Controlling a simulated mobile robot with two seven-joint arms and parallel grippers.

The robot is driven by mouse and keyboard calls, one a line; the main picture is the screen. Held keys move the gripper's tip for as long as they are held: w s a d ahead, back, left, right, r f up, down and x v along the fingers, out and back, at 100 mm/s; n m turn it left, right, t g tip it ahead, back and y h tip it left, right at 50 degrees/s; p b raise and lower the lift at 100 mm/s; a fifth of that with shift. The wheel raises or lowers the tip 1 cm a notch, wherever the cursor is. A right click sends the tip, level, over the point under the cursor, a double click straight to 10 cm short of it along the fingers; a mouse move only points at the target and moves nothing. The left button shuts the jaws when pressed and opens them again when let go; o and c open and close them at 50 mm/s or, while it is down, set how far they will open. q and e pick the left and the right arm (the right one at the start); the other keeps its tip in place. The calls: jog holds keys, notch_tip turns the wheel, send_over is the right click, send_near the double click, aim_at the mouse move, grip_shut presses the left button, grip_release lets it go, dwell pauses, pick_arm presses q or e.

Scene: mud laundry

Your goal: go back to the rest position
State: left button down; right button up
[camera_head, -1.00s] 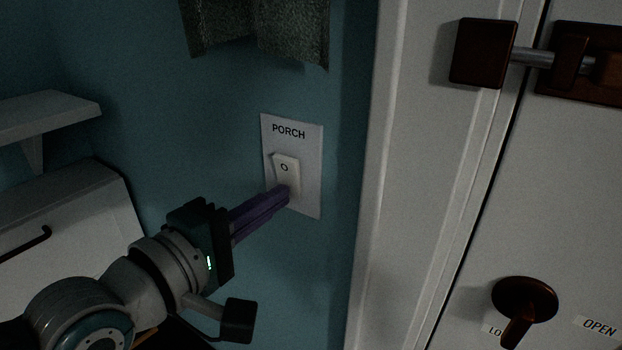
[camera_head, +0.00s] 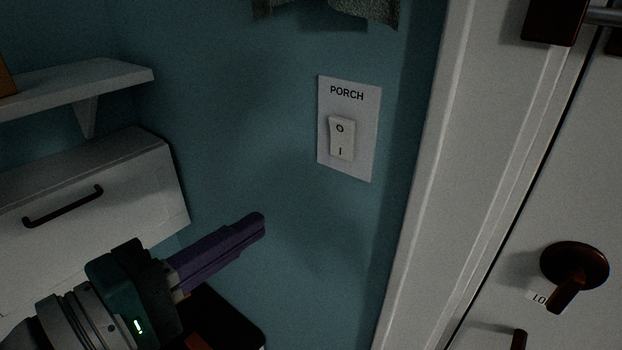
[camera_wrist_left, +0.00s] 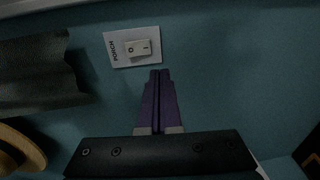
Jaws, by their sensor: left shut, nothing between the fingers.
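My left gripper (camera_head: 258,224) comes in from the lower left in the head view. Its purple fingers are shut together with nothing between them. They are apart from the wall, below and left of the white PORCH switch plate (camera_head: 362,162). The rocker switch (camera_head: 341,139) on the plate shows both its O and I marks. In the left wrist view the shut fingers (camera_wrist_left: 159,74) point toward the wall beside the switch plate (camera_wrist_left: 118,60), and the rocker (camera_wrist_left: 138,48) is uncovered. My right gripper is not in view.
A white shelf (camera_head: 70,88) and a white cabinet with a dark handle (camera_head: 63,207) are at the left. A white door with a dark knob (camera_head: 574,264) and its frame (camera_head: 455,150) stand at the right. A grey cloth (camera_head: 345,10) hangs above the switch.

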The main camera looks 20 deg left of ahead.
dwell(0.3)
pick_arm(q)
jog(key=s+d+f+m+g, duration=0.4)
jog(key=m+g, duration=0.2)
jog(key=m, duration=0.2)
jog(key=s+a+f+m+g+y, duration=0.1)
jog(key=s+a+m+g+y, duration=0.55)
jog(key=s, duration=0.55)
notch_tip(320, 180, up, 30)
jog(key=m+p, duration=0.1)
jog(key=p, duration=2.9)
jog(key=shift+s+a+h, duration=0.15)
jog(key=shift+s+h, duration=0.1)
jog(key=shift+h, duration=0.2)
jog(key=shift+m, duration=0.25)
